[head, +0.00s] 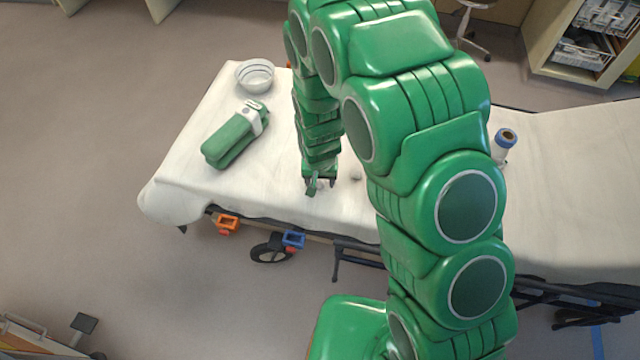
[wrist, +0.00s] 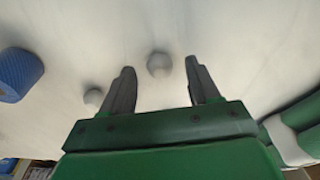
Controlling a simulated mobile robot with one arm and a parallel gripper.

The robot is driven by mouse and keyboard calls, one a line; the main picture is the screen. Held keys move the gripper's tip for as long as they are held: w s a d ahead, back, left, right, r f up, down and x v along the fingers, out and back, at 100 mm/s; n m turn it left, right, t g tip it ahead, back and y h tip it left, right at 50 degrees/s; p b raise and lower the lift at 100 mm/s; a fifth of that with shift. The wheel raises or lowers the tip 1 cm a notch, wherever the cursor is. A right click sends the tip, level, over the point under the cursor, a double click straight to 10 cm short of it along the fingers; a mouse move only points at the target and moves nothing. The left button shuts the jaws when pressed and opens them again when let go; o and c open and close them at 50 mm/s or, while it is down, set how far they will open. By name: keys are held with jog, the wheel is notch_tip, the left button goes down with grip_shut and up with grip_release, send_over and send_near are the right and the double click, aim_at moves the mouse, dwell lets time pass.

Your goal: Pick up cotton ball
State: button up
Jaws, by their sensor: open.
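My gripper (head: 322,184) is open and points down close above the white sheet of the stretcher. In the head view, one white ball (head: 355,175) shows right of my gripper; the one between the fingers is too small to make out clearly.
The sheet around my gripper is mostly clear.

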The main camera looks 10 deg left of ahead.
jog(key=shift+w+f, duration=0.1)
jog(key=shift+f, duration=0.35)
jog(key=shift+c, duration=0.4)
grip_shut()
